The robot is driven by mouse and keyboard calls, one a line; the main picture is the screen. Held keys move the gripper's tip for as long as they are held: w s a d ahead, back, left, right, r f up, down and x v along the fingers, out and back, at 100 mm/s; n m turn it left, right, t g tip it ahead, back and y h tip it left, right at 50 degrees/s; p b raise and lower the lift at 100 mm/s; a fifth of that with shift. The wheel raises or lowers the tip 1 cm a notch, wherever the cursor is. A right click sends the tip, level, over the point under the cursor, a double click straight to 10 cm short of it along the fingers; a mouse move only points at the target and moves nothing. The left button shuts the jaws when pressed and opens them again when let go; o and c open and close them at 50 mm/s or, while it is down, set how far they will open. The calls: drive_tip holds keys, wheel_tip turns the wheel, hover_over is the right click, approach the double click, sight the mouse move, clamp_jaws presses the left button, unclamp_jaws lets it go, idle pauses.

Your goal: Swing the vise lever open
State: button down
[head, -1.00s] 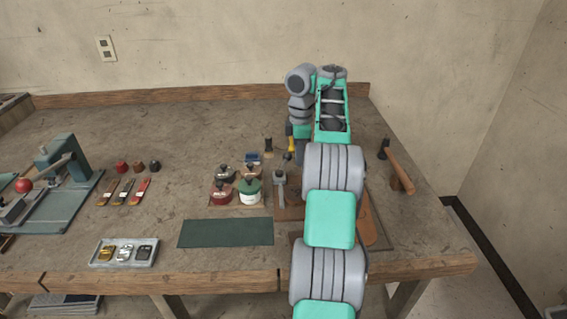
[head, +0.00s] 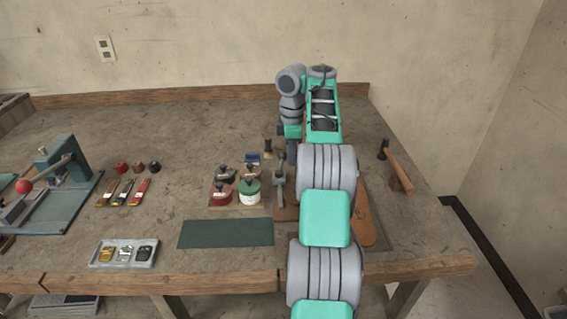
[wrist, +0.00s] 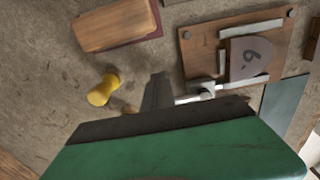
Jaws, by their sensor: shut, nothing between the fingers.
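A grey metal fixture (head: 280,178), which may be the vise, stands on a brown base just left of my arm in the head view; my arm hides part of it. In the wrist view a silver bar (wrist: 200,95) lies just right of my gripper (wrist: 157,88). I cannot tell whether this bar is the lever or whether the gripper touches it. My gripper's dark fingers look shut with nothing between them. My green gripper housing covers the bottom of the wrist view.
A wooden board (wrist: 205,52) holds a grey numbered piece (wrist: 248,58). A yellow handle-like object (wrist: 103,90) lies left of the fingers. Several lidded pots (head: 249,190) stand left of my arm. A hammer (head: 397,165) lies at right. The back bench is clear.

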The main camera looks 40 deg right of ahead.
sight(280, 157)
drive_tip(key=shift+w+a, duration=0.1)
drive_tip(key=shift+a, duration=0.1)
drive_tip(key=shift+w+a, duration=0.45)
drive_tip(key=shift+a, duration=0.2)
drive_tip(key=shift+w+a, duration=0.3)
drive_tip(key=shift+a, duration=0.25)
drive_tip(key=shift+a+b, duration=0.1)
drive_tip(key=shift+b, duration=0.25)
drive_tip(key=shift+w+a+b, duration=0.2)
drive_tip(key=shift+a+b, duration=0.35)
drive_tip(key=shift+a, duration=0.45)
drive_tip(key=shift+s+d, duration=0.15)
drive_tip(key=shift+d, duration=0.05)
drive_tip(key=shift+s+d, duration=0.2)
drive_tip(key=shift+d, duration=0.05)
